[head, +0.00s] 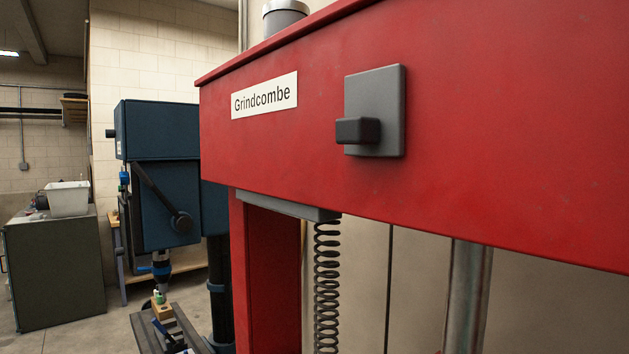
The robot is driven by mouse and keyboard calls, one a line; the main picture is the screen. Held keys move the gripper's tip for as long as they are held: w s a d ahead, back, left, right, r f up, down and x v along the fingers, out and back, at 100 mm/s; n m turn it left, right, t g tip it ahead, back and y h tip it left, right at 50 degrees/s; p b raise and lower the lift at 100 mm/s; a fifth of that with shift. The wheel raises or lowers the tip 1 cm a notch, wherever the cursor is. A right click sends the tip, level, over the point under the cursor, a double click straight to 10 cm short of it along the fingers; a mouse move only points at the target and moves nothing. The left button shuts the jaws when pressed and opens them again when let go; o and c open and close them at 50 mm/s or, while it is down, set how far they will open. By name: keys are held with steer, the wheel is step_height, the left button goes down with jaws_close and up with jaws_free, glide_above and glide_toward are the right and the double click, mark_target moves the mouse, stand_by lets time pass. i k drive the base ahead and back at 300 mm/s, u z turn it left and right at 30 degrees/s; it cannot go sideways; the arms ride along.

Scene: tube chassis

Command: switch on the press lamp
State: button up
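A red press (500,130) fills the right side of the head view, with a white label reading "Grindcombe" (264,95) on its top beam. A grey plate (378,85) is fixed to the beam right of the label. A dark block-shaped switch or knob (357,131) sticks out from the lower left of the plate. I cannot tell whether it is on or off. No lit lamp shows on the press. My gripper is not in the picture.
A coil spring (327,285) and a metal column (467,295) hang below the beam. A blue drill press (160,170) stands to the left. A dark cabinet (55,265) with a white bin (68,198) is at the far left. Some floor between them is bare.

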mark_target(355, 131)
steer(key=u, duration=0.05)
steer(key=k, duration=0.5)
steer(key=u, duration=2.05)
steer(key=i, duration=0.7)
steer(key=z, duration=2.05)
